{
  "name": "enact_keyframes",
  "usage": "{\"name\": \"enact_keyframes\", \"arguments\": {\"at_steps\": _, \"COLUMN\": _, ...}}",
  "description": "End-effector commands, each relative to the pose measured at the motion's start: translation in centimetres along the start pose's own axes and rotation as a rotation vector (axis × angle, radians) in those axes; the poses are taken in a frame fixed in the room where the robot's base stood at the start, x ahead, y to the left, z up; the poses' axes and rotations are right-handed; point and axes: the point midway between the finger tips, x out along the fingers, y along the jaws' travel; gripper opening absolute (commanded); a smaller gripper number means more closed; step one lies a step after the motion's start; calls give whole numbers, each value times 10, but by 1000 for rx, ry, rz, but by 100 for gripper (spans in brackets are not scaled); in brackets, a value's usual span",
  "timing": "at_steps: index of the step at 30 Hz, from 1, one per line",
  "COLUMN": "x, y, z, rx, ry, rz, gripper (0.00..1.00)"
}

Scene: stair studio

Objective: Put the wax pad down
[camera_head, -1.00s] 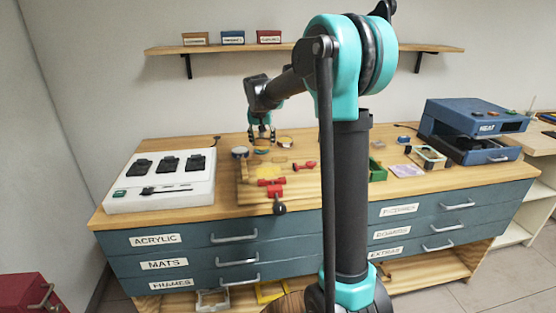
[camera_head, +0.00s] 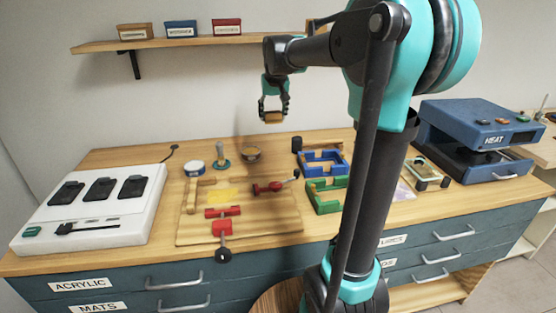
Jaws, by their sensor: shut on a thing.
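My gripper (camera_head: 273,106) hangs in the air above the back of the workbench, in front of the wall. It is shut on a small tan-yellow piece, which looks like the wax pad (camera_head: 272,117). The piece is held between the fingertips, clear of the bench top. Its underside and far side are hidden.
A wooden board (camera_head: 265,233) carries red clamps (camera_head: 222,228) and a yellow sheet (camera_head: 208,196). Behind it stand a round tin (camera_head: 194,168), a teal-handled tool (camera_head: 222,156) and a brown round item (camera_head: 251,154). Blue (camera_head: 322,168) and green frames (camera_head: 325,197) lie right.

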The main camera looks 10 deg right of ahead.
Motion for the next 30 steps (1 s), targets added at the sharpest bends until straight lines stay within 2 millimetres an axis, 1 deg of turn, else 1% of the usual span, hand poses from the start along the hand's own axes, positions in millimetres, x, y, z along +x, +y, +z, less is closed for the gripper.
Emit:
{"name": "enact_keyframes", "arguments": {"at_steps": 1, "x": 10, "y": 0, "z": 4, "rx": 0, "ry": 0, "rz": 0, "gripper": 8}}
{"name": "enact_keyframes", "arguments": {"at_steps": 6, "x": 49, "y": 0, "z": 20, "rx": 0, "ry": 0, "rz": 0, "gripper": 8}}
{"name": "enact_keyframes", "arguments": {"at_steps": 15, "x": 113, "y": 0, "z": 46, "rx": 1, "ry": 0, "rz": 0, "gripper": 8}}
{"name": "enact_keyframes", "arguments": {"at_steps": 18, "x": 127, "y": 0, "z": 52, "rx": 1, "ry": 0, "rz": 0, "gripper": 8}}
{"name": "enact_keyframes", "arguments": {"at_steps": 25, "x": 144, "y": 0, "z": 59, "rx": 1, "ry": 0, "rz": 0, "gripper": 8}}
{"name": "enact_keyframes", "arguments": {"at_steps": 30, "x": 165, "y": 0, "z": 68, "rx": 1, "ry": 0, "rz": 0, "gripper": 8}}
